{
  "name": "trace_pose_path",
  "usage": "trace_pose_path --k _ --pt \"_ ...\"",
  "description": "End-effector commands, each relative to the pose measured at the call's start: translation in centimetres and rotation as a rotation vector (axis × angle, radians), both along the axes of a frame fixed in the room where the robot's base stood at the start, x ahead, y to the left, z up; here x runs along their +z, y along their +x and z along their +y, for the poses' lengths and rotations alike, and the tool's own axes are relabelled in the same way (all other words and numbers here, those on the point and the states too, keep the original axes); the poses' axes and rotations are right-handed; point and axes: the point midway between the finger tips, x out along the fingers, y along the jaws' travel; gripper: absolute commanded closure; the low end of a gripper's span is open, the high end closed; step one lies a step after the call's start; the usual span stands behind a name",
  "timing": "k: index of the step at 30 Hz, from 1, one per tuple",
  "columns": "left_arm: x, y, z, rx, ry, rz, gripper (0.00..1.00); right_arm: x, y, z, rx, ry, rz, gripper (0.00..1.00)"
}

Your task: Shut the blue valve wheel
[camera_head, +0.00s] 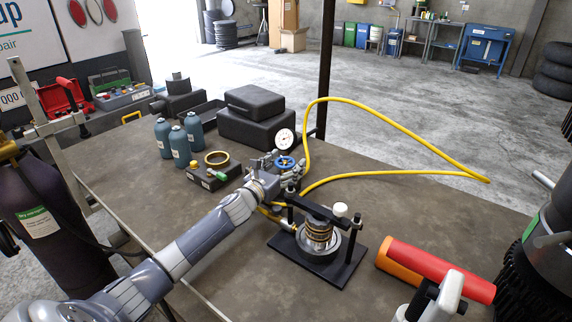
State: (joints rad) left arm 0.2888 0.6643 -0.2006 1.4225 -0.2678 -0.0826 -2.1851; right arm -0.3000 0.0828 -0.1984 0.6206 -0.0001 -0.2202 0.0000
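The blue valve wheel (285,163) sits on a small metal valve in the middle of the workbench, with a yellow hose rising close to it. A round white gauge (284,142) stands just behind the wheel. My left arm reaches in from the lower left, and my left gripper (274,163) is right at the wheel's left side. The fingers are small and merge with the valve's fittings, so I cannot tell whether they touch the wheel or how far apart they are. My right gripper does not show clearly in this view.
A black press stand (318,262) with a metal part is in front of the valve. A red and orange cylinder (434,270) lies to its right. Teal bottles (179,146), a brass ring (217,158) and black cases (257,125) stand behind left. The yellow hose (395,127) loops right.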

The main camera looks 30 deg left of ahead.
Motion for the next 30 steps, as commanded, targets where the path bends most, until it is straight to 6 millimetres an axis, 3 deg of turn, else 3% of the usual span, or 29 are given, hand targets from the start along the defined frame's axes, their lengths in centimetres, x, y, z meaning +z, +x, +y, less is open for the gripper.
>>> trace_pose_path --k 1,4,5,20,30 --pt "0.0 0.0 0.0 0.0 0.0 0.0 0.47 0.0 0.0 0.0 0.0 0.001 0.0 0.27" --pt "0.0 0.0 0.0 0.0 0.0 0.0 0.7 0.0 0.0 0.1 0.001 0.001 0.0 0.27" --pt "0.0 0.0 0.0 0.0 0.0 0.0 0.72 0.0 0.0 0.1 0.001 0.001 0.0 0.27" --pt "-0.1 0.0 0.1 -0.081 0.006 0.001 0.72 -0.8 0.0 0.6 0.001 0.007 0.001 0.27" --pt "-0.6 0.0 0.2 -0.307 0.007 0.0 0.72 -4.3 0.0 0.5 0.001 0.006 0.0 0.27"
